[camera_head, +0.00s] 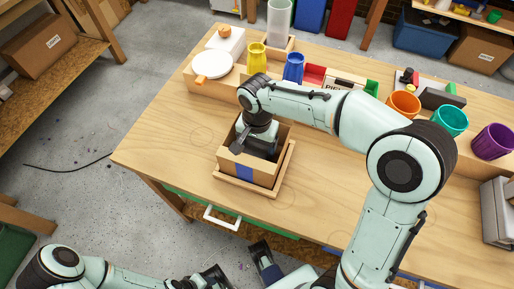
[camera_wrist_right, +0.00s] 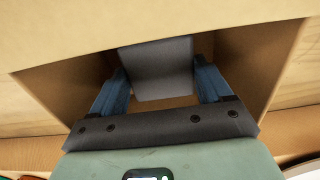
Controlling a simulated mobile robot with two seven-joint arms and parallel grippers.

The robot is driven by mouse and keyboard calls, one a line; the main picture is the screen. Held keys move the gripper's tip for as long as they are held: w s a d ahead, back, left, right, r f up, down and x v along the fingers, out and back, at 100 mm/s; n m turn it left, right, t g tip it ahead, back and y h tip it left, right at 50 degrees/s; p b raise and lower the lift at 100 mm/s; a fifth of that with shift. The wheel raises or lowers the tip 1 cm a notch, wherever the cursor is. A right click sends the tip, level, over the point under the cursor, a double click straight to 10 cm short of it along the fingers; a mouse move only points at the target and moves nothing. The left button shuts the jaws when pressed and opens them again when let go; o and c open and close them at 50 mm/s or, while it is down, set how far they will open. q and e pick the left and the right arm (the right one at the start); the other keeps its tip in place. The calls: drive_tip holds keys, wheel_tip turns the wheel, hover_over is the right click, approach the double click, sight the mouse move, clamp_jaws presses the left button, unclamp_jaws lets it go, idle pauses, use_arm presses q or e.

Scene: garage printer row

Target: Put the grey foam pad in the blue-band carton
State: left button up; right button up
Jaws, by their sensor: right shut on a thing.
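The blue-band carton (camera_head: 232,168) stands open-topped on a wooden tray near the table's front edge, with a blue band (camera_head: 245,173) on its front wall. My right gripper (camera_wrist_right: 162,78) points down into the carton, seen from above in the head view. Its two blue fingers are shut on the grey foam pad (camera_wrist_right: 162,65), which is between the carton walls in the wrist view. Whether the pad touches the carton floor cannot be told. In the head view the pad is hidden by my right wrist.
The wooden tray (camera_head: 284,178) has a low rim around the carton. Behind are a yellow cup (camera_head: 257,58), a blue cup (camera_head: 293,67) and a white plate (camera_head: 213,65). Orange (camera_head: 404,103), teal (camera_head: 450,120) and purple (camera_head: 492,141) cups stand at the right. The table left of the carton is clear.

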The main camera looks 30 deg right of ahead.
sight(257, 149)
drive_tip(key=shift+f, duration=0.8)
drive_tip(key=shift+f, duration=0.2)
drive_tip(key=o, duration=0.9)
drive_tip(key=shift+o, duration=0.2)
wheel_tip(257, 149, up, 12)
drive_tip(key=p, duration=0.2)
drive_tip(key=shift+r, duration=0.25)
drive_tip(key=shift+s+f, duration=0.1)
